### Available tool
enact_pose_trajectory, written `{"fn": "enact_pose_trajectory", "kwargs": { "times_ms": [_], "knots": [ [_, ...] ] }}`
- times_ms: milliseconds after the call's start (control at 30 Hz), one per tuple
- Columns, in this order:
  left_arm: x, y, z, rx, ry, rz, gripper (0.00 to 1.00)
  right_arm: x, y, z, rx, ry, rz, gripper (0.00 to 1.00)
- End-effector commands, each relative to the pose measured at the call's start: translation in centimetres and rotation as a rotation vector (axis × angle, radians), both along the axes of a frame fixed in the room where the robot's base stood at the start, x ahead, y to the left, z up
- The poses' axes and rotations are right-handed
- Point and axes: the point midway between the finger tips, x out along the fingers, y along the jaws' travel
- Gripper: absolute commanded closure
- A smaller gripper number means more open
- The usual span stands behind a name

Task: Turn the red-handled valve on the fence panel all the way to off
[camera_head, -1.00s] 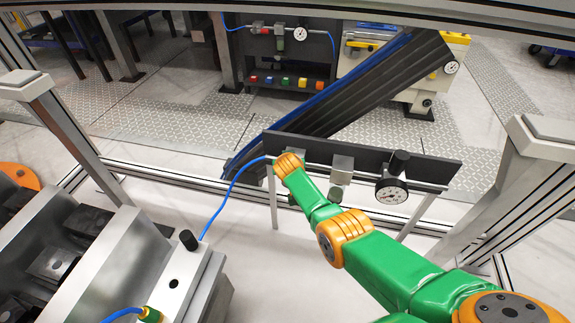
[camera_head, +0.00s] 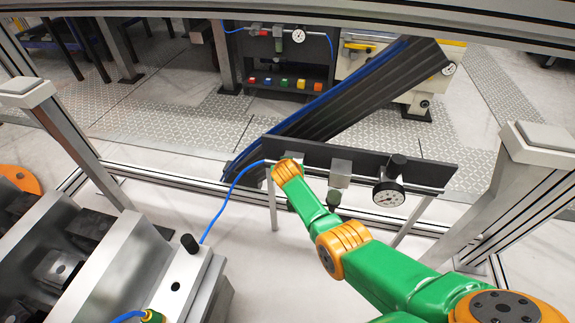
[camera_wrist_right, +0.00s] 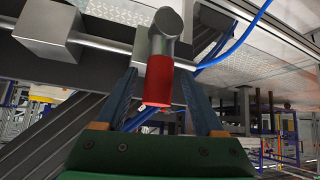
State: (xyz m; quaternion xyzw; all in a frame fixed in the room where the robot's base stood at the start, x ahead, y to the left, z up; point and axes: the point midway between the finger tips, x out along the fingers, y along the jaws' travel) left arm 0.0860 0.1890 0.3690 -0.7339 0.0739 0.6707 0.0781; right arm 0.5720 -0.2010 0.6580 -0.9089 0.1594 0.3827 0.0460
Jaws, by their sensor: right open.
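The red valve handle (camera_wrist_right: 159,80) shows in the right wrist view, hanging below a grey metal pivot on the pipe. My right gripper (camera_wrist_right: 158,92) is open, with one blue-grey finger on each side of the handle; I cannot tell whether either finger touches it. In the head view my green and orange right arm reaches the left end of the dark fence panel (camera_head: 425,172), and its wrist hides the valve and the fingers. My left gripper is not in view.
The panel carries a grey block (camera_head: 341,168) and a round gauge (camera_head: 388,194) right of my wrist. A blue hose (camera_head: 226,200) runs from the panel's left end toward the metal machine (camera_head: 185,275). A dark inclined conveyor (camera_head: 365,92) stands behind the panel.

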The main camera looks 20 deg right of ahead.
Motion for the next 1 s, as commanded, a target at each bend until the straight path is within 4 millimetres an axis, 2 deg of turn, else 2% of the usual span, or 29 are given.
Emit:
{"fn": "enact_pose_trajectory", "kwargs": {
  "times_ms": [33,200,400,833,867,933,967,1000],
  "knots": [
    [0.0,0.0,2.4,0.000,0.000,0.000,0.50,-0.6,0.3,1.9,0.001,0.001,0.001,0.30],
    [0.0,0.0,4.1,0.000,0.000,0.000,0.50,-2.4,0.9,3.3,0.001,0.000,0.001,0.30],
    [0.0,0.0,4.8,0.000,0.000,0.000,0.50,-3.5,1.3,4.0,0.000,0.001,0.000,0.30],
    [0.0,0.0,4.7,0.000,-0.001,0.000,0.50,-3.6,1.3,3.9,-0.001,0.002,0.001,0.30],
    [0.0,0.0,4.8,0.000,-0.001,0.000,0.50,-3.8,1.4,3.6,-0.001,0.009,0.005,0.30],
    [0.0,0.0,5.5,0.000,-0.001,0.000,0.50,-5.2,1.6,1.7,-0.007,0.055,0.041,0.30],
    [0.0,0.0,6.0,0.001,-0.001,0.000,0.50,-6.5,1.7,0.3,-0.010,0.089,0.068,0.30],
    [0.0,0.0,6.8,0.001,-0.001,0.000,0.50,-8.7,2.0,-2.0,-0.012,0.144,0.115,0.30]
  ]
}}
